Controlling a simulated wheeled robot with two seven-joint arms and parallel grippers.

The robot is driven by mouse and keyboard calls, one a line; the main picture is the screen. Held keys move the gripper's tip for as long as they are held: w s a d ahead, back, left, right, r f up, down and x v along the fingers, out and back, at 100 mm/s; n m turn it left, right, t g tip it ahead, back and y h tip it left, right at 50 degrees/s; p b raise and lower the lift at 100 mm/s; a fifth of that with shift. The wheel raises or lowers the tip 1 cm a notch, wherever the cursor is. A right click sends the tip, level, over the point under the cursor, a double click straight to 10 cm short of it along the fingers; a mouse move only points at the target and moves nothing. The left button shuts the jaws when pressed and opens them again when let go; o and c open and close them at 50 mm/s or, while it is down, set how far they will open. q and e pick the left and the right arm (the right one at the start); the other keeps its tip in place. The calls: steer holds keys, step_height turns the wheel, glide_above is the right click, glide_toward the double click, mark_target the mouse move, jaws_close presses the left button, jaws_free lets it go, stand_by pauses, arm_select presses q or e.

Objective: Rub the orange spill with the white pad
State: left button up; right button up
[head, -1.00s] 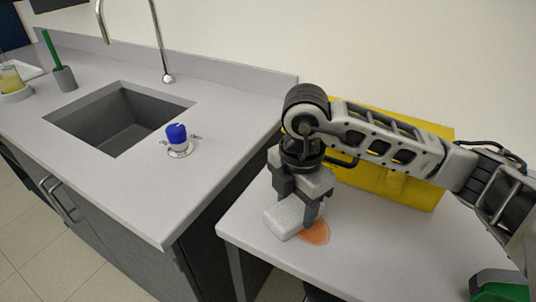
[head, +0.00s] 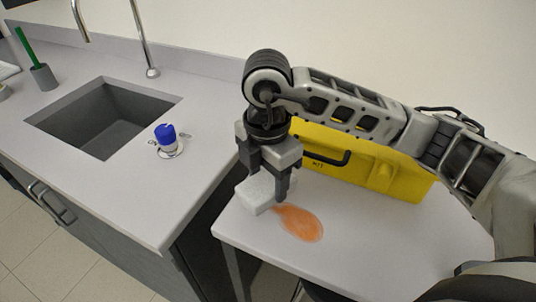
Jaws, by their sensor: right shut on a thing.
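The orange spill (head: 301,223) is an oval patch on the white side table (head: 350,250), near its left front part. My right gripper (head: 268,195) points down and is shut on the white pad (head: 257,191), a pale block. The pad is at the left end of the spill, low over the table near its left edge. I cannot tell for sure whether the pad touches the tabletop. Most of the spill is uncovered. My left gripper is not in view.
A yellow case (head: 370,168) with a black handle stands behind the spill against the wall. To the left is a counter with a sink (head: 105,118), a tap (head: 145,50) and a blue-capped fixture (head: 166,138). A gap separates counter and table. The table's front right is clear.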

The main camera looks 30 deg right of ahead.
steer(key=shift+r+p, duration=0.5)
steer(key=shift+r, duration=1)
